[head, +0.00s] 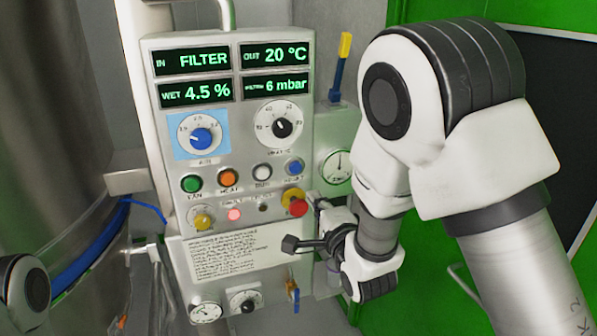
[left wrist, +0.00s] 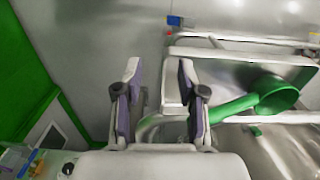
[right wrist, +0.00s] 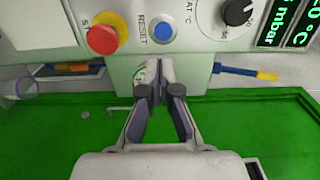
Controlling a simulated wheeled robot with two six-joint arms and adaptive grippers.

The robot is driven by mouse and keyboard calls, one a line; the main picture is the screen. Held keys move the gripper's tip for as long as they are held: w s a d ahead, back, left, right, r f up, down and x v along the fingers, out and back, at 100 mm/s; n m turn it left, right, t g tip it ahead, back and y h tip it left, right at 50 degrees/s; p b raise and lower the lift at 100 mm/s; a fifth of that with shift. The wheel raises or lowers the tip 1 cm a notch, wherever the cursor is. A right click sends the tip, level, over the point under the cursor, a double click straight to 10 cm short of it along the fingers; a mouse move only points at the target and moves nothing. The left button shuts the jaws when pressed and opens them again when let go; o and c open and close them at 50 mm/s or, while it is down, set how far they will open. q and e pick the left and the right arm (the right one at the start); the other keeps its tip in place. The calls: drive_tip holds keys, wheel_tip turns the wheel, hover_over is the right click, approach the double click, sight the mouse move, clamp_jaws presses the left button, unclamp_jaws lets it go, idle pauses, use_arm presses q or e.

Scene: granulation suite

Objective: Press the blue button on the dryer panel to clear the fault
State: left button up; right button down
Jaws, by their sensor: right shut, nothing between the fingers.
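The blue button (head: 294,167), labelled RESET, sits at the right end of the upper button row on the dryer panel (head: 165,130). The same blue button (right wrist: 163,32) shows unobstructed in the right wrist view, beside the red mushroom button. My right gripper (right wrist: 154,72) is shut and empty, its tips apart from the button in that picture. In the head view it is at the panel's lower right edge, partly hidden by its own arm. My left gripper (left wrist: 159,80) is open and empty, away from the panel.
The red mushroom button (head: 297,207) is below the blue one. Green, orange and white buttons are to its left. A red lamp (head: 234,214) glows below them. A blue-and-yellow handle (head: 340,65) stands right of the panel. A green scoop (left wrist: 270,95) lies near my left gripper.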

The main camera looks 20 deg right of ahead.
sight(296, 169)
drive_tip(key=w+p, duration=0.1)
drive_tip(key=w, duration=0.2)
drive_tip(key=w+p, duration=0.1)
drive_tip(key=w, duration=0.2)
drive_tip(key=w+p, duration=0.2)
drive_tip(key=w, duration=0.2)
drive_tip(key=shift+a+r, duration=0.1)
drive_tip(key=shift+r, duration=0.2)
drive_tip(key=shift+w+f, duration=0.1)
drive_tip(key=shift+w, duration=0.15)
